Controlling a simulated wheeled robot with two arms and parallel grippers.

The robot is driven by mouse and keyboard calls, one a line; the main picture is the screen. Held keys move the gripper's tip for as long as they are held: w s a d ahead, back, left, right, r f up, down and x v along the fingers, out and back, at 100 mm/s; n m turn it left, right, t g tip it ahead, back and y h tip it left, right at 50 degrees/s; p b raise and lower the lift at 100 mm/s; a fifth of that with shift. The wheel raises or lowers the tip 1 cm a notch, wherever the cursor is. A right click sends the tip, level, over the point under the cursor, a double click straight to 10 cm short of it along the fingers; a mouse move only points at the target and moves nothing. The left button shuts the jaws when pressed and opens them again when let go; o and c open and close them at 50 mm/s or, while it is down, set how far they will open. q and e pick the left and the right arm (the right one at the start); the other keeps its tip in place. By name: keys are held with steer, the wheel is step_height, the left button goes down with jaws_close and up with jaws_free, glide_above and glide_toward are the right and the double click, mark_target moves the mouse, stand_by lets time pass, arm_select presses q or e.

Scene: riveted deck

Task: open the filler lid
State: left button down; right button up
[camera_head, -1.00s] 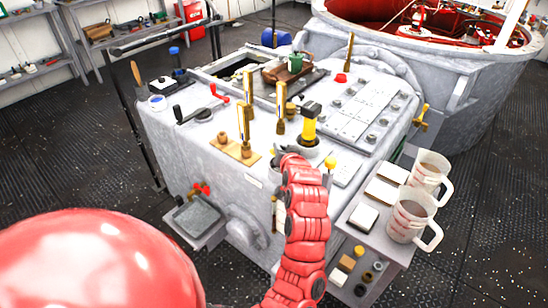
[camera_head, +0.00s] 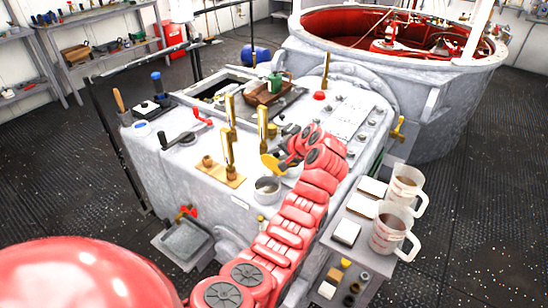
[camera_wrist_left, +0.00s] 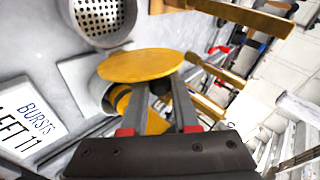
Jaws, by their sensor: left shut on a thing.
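The filler lid (camera_head: 270,163) is a yellow disc, tilted and off the filler neck (camera_head: 267,188), whose round mouth shows open. My left gripper (camera_head: 286,160) is at the lid, above and behind the neck. In the left wrist view the lid (camera_wrist_left: 140,65) lies at the fingertips of my left gripper (camera_wrist_left: 158,110), which is shut on it. The neck (camera_wrist_left: 100,15) shows a perforated strainer inside, clear of the lid. Whether a hinge joins lid and neck I cannot tell. My right gripper is not in view.
Brass levers (camera_head: 228,155) stand left of the neck. A pale collar (camera_wrist_left: 108,95) with something yellow and black in it is close under the lid. Two measuring jugs (camera_head: 393,230) stand on the right side shelf. A large red-lined tub (camera_head: 450,75) is behind.

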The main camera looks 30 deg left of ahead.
arm_select(q)
steer(key=shift+w+m+g+b, duration=0.45)
steer(key=shift+w+g, duration=0.15)
steer(key=shift+w, duration=0.15)
stand_by(0.5)
steer(key=c, duration=0.7)
jaws_free()
steer(key=shift+o, duration=0.2)
steer(key=shift+d, duration=0.15)
steer(key=b+v, duration=0.1)
steer(key=v, duration=1.6)
steer(key=shift+w, duration=0.15)
steer(key=shift+d, duration=0.1)
